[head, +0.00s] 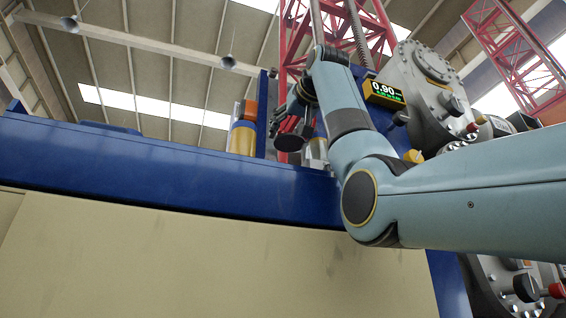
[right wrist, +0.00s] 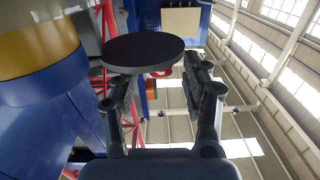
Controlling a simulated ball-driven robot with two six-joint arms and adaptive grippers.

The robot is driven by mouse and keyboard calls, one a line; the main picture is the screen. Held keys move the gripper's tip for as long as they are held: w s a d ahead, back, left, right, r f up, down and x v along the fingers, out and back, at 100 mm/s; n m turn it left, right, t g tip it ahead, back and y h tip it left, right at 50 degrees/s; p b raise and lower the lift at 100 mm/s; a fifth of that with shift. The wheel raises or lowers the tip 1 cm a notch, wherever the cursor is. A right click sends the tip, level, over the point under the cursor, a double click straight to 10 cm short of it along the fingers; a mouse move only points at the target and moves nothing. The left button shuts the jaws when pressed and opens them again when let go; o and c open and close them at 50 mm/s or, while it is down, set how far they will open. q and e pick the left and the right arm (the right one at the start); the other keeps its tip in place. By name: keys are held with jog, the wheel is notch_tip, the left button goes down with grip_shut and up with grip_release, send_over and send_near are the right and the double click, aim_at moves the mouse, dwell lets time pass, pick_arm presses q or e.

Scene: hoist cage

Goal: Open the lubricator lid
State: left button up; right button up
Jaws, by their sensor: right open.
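A dark round disc, which looks like the lubricator lid (right wrist: 143,50), shows between my right gripper's fingers in the right wrist view. In the head view the dark disc (head: 291,140) is beside the fingers, above the blue beam. I cannot tell whether it touches them. My right gripper (head: 285,113) is open; its spread fingers (right wrist: 155,75) show in the right wrist view. A small metallic cylinder (head: 316,152), perhaps the lubricator body, stands on the beam, partly hidden by my right arm. My left gripper is not in view.
A blue beam (head: 170,175) crosses above a beige panel (head: 180,260). A display reading 0.90 (head: 384,92) and grey machinery (head: 425,85) are right of my arm. Red lattice (head: 290,50) rises behind.

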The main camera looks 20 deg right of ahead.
jog(key=shift+w+r+p, duration=0.15)
jog(key=shift+w+p, duration=0.15)
jog(key=shift+w, duration=0.4)
jog(key=shift+w+a, duration=0.2)
jog(key=shift+w, duration=0.4)
